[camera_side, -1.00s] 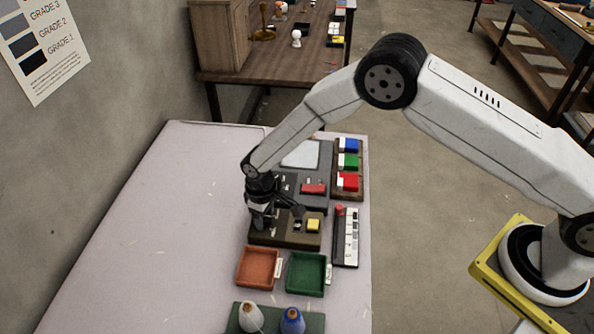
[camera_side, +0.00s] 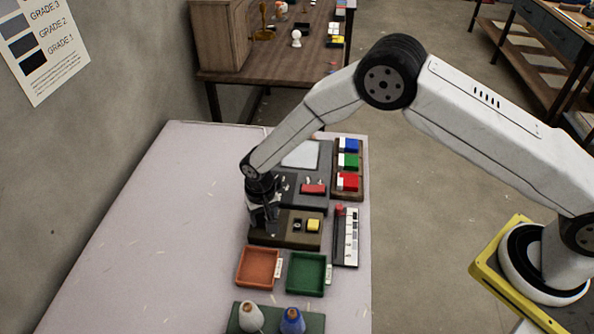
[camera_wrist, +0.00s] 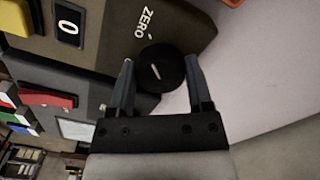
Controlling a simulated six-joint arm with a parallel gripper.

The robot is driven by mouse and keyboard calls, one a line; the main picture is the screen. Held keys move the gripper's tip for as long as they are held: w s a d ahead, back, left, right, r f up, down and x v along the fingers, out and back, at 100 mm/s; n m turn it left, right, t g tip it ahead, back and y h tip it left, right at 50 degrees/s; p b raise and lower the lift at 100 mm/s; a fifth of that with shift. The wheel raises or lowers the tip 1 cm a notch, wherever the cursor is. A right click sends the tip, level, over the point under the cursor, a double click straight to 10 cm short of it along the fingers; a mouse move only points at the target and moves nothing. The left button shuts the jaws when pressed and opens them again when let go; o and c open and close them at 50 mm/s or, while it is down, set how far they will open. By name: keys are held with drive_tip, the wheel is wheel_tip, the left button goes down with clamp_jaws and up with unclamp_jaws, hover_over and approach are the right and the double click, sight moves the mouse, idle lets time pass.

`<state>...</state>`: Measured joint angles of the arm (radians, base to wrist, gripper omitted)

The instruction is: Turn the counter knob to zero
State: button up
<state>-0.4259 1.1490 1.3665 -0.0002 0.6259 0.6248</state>
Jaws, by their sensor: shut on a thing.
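The counter is an olive-brown box (camera_side: 285,241) on the table, with a dark display window and a yellow button (camera_side: 313,225). In the wrist view, the display (camera_wrist: 69,23) reads 0. The round black knob (camera_wrist: 160,71) sits at the box's end beside the printed word ZERO (camera_wrist: 143,20). A short white line on its top lies at a slant. My gripper (camera_wrist: 158,62) is shut on the knob, with one finger on each side. In the side view, my gripper (camera_side: 266,222) points down over the box's left end and hides the knob.
An orange tray (camera_side: 241,268) and a green tray (camera_side: 323,283) lie in front of the box. A grey panel with a red switch (camera_side: 313,189) stands behind it. A slider strip (camera_side: 352,258) lies to the right. The table's left side (camera_side: 165,235) is clear.

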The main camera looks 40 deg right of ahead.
sight(264, 216)
idle(0.4)
drive_tip(key=o, duration=1.3)
drive_tip(key=shift+r, duration=0.15)
drive_tip(key=shift+r, duration=3.8)
